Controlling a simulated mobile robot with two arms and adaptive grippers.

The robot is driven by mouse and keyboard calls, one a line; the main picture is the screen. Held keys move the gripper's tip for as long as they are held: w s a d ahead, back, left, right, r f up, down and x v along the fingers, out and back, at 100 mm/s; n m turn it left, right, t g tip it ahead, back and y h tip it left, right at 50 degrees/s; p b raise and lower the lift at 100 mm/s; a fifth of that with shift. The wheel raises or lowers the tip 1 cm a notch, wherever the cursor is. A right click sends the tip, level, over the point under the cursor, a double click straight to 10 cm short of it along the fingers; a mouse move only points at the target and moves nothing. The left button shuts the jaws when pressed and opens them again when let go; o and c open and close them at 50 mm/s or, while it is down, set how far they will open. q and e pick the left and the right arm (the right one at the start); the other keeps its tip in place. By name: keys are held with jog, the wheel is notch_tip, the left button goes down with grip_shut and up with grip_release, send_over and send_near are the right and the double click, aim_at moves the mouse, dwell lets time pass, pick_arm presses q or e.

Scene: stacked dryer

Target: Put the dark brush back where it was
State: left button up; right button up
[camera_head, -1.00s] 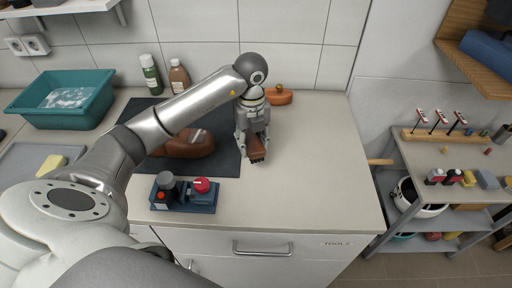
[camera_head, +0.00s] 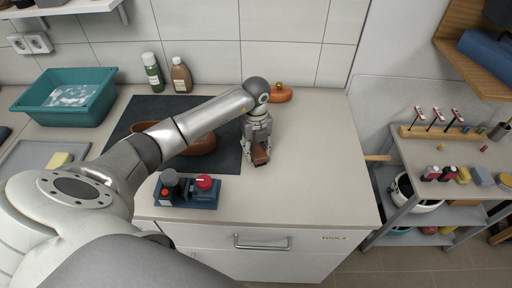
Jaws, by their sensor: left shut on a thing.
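My left gripper (camera_head: 258,150) points down over the counter, just right of the dark mat. It is shut on a brush (camera_head: 261,156) with a brown body, held between its fingers. The brush's bristles are hard to make out, and I cannot tell whether it touches the counter. A blue tray (camera_head: 186,203) at the counter's front holds a dark grey round item (camera_head: 169,177) and a red-topped item (camera_head: 205,182). My right gripper is not in view.
A brown shoe (camera_head: 200,146) lies on the dark mat (camera_head: 228,162), partly behind my left arm. An orange-brown object (camera_head: 281,95) stands at the back. Two bottles and a teal basin (camera_head: 66,97) are at the back left. The counter (camera_head: 315,165) is clear to the right.

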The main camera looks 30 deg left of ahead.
aim_at(256, 146)
pick_arm(q)
jog(key=o, duration=0.5)
jog(key=shift+f, duration=0.15)
jog(key=o, duration=0.4)
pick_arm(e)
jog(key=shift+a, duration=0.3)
pick_arm(q)
jog(key=shift+r, duration=0.2)
notch_tip(256, 146, up, 11)
jog(key=b, duration=0.3)
jog(key=shift+r, duration=0.55)
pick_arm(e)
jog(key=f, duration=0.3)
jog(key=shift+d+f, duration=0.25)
pick_arm(q)
jog(key=shift+f, duration=0.1)
